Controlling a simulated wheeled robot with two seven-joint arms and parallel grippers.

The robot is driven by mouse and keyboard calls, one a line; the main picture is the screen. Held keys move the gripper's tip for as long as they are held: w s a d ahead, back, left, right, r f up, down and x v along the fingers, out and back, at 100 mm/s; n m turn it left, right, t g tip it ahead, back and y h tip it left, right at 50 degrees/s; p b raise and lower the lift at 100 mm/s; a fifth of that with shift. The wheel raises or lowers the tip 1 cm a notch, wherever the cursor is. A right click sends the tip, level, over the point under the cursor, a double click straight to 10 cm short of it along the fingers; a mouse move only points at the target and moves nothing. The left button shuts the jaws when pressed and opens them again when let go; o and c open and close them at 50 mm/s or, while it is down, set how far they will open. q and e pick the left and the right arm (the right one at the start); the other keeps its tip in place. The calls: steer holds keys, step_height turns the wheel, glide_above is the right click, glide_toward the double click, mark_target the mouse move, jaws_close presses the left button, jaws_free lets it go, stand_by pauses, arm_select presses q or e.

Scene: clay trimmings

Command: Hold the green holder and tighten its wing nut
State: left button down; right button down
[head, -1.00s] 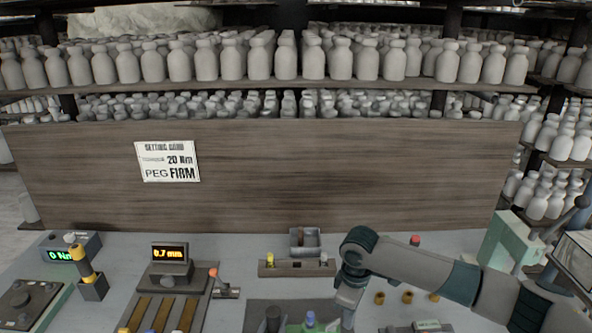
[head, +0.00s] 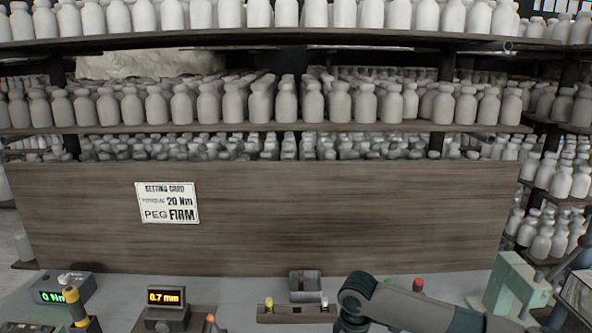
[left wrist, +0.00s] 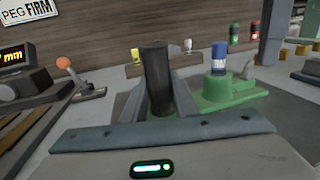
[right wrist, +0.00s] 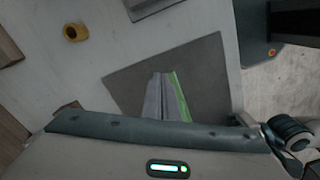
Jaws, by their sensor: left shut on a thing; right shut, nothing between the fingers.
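In the left wrist view, the green holder (left wrist: 230,92) sits on the bench with a blue-topped post (left wrist: 219,58) standing on it. A dark upright cylinder (left wrist: 157,80) stands just left of it, between the fingers of my left gripper (left wrist: 158,98), which is shut on it. I cannot tell whether the cylinder joins the holder. My right gripper (right wrist: 166,90) is shut and empty, pointing down over a dark mat. A green strip (right wrist: 181,98) shows beside its right finger. The head view shows neither gripper nor the holder.
A setting card (head: 168,202) reading 20 Nm, PEG FIRM is on the wooden back board (head: 340,220). A 0.7 mm display (head: 166,297), a 0 Nm display (head: 62,290) and a pegged block (head: 297,312) stand on the bench. A yellow ring (right wrist: 75,32) lies beside the mat (right wrist: 205,65).

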steer(key=shift+a, duration=0.35)
stand_by(0.7)
steer(key=shift+s+a, duration=0.2)
steer(key=shift+s, duration=0.4)
steer(key=shift+s+a, duration=0.3)
steer(key=shift+s, duration=0.05)
stand_by(0.7)
steer(key=shift+s+d, duration=0.2)
steer(key=shift+s, duration=0.1)
stand_by(0.5)
step_height(320, 180, up, 6)
stand_by(0.6)
arm_select(q)
steer(key=c, duration=1.3)
jaws_free()
steer(key=shift+c, duration=0.2)
